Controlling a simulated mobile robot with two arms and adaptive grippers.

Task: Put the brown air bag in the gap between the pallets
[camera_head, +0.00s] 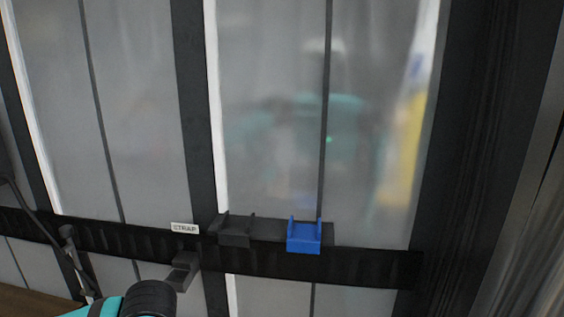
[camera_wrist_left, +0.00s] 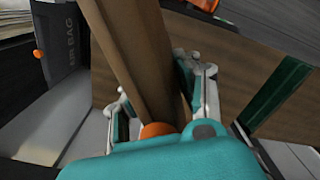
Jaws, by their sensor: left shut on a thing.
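In the left wrist view, my left gripper (camera_wrist_left: 158,82) is shut on the brown air bag (camera_wrist_left: 131,45). The bag runs as a long, narrow, tilted brown shape from the top of the picture down between the fingers. An orange cap (camera_wrist_left: 157,130) shows at its near end, just in front of the wrist. Brown box-like loads (camera_wrist_left: 235,62) with dark green bands stand behind and to the right. I cannot tell where the gap between the pallets is. The head view shows only part of my left arm at the bottom left. My right gripper is not in view.
The head view faces a grey panelled wall (camera_head: 270,120) with a dark rail (camera_head: 375,267), a STRAP label (camera_head: 184,228), a dark bracket (camera_head: 236,232) and a blue bracket (camera_head: 304,237).

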